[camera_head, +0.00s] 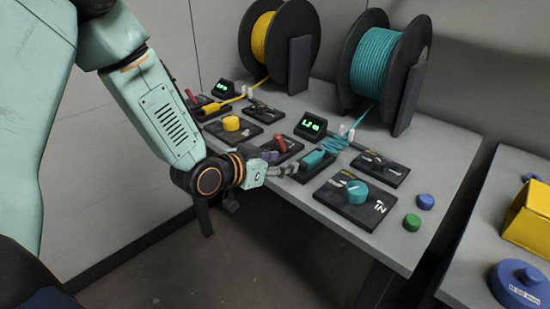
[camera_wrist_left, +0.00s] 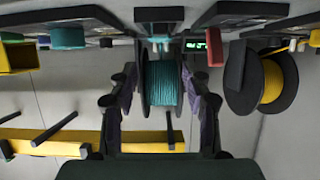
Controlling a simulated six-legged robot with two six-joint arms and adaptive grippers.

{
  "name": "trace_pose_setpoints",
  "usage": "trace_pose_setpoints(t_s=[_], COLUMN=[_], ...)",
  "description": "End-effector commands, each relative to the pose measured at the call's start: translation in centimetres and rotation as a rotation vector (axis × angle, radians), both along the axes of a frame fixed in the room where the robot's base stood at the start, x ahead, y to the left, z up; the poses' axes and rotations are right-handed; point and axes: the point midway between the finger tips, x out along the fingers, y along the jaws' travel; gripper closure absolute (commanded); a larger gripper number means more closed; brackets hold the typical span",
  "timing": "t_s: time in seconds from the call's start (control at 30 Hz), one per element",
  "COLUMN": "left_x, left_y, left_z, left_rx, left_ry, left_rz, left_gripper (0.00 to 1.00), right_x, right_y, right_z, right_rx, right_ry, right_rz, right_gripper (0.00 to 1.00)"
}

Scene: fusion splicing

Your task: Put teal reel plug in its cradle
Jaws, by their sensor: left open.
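The teal reel plug (camera_head: 317,158) is a small teal block at the end of the teal cable (camera_head: 336,143). It lies at or just over a black plate near the table's front edge; I cannot tell whether it is seated in a cradle. In the left wrist view a teal piece (camera_wrist_left: 160,39) shows at the top centre. My left gripper (camera_head: 285,169) is open, low over the table edge, just left of the plug. Its spread fingers (camera_wrist_left: 160,82) show in the wrist view with nothing held between them. My right gripper is out of view.
The teal reel (camera_head: 383,62) and yellow reel (camera_head: 277,45) stand at the back of the grey table (camera_head: 405,255). A teal knob (camera_head: 357,191), red lever (camera_head: 281,143) and lit display (camera_head: 312,125) crowd the gripper. Blue (camera_head: 425,201) and green (camera_head: 412,222) buttons sit right.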

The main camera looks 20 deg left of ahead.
Motion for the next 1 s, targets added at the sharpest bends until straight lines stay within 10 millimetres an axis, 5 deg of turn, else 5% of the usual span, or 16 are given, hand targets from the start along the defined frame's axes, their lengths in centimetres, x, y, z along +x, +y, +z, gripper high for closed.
trace_pose_setpoints(t_s=[0.23, 0.37, 0.47, 0.6, 0.7, 0.83, 1.0], left_x=[-0.3, -2.5, -7.0, -16.4, -23.8, -31.7, -37.0], left_y=[0.0, -0.5, -1.2, -1.6, -1.3, -0.7, -0.1], left_z=[-0.1, -3.6, -9.4, -17.3, -21.1, -23.5, -24.1], left_rx=[0.0, -0.001, 0.004, 0.032, 0.07, 0.124, 0.17], left_ry=[0.004, 0.111, 0.299, 0.614, 0.82, 1.025, 1.154], left_rz=[0.001, 0.017, 0.056, 0.139, 0.204, 0.279, 0.336], left_gripper=[0.52, 0.52, 0.52, 0.52, 0.52, 0.52, 0.52], right_x=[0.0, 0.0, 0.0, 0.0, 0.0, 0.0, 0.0], right_y=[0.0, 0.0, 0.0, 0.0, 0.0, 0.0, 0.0], right_z=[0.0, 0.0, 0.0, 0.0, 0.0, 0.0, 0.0], right_rx=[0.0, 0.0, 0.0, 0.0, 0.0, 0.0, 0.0], right_ry=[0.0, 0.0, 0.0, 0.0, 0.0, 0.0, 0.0], right_rz=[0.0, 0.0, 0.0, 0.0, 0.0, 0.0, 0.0], right_gripper=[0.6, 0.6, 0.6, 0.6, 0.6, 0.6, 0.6])
